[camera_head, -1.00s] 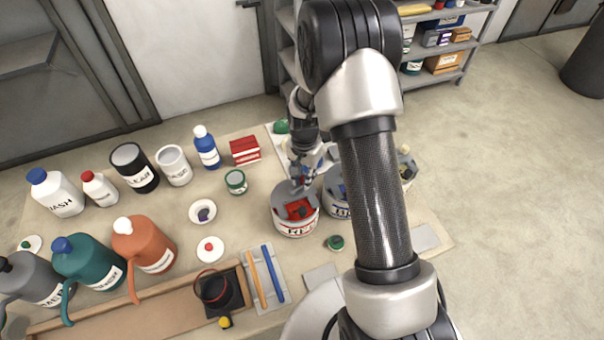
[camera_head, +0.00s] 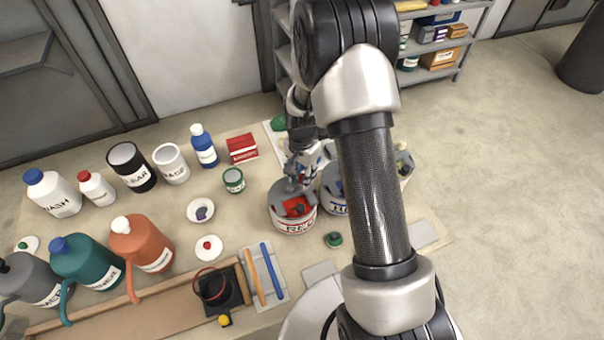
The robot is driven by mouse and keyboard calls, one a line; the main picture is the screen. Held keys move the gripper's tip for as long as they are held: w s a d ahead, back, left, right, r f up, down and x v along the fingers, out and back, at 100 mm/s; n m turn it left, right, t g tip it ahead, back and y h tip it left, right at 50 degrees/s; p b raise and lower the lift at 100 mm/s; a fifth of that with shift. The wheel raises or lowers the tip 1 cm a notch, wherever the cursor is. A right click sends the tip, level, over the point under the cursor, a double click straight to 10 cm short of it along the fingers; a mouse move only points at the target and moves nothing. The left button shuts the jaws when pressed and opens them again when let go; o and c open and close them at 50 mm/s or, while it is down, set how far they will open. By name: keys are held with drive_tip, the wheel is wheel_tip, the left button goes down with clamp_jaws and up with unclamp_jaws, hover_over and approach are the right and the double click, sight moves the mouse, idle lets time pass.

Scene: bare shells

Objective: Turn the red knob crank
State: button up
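My gripper (camera_head: 294,184) is just above and behind the can's rear edge, pointing down. Its fingertips are small here and close to the lid; I cannot tell whether they touch the crank. Whether the fingers are open or shut is not clear. My arm covers part of the area to the right.
A similar can with blue lettering (camera_head: 334,203) stands close on the right, partly behind my arm. A green cap (camera_head: 333,240) lies in front. Jugs and bottles fill the left side.

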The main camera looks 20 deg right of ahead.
sight(302, 176)
drive_tip(key=shift+o, duration=1.1)
drive_tip(key=shift+r, duration=0.25)
wheel_tip(302, 176, up, 12)
drive_tip(key=shift+f, duration=0.25)
drive_tip(key=shift+r, duration=0.1)
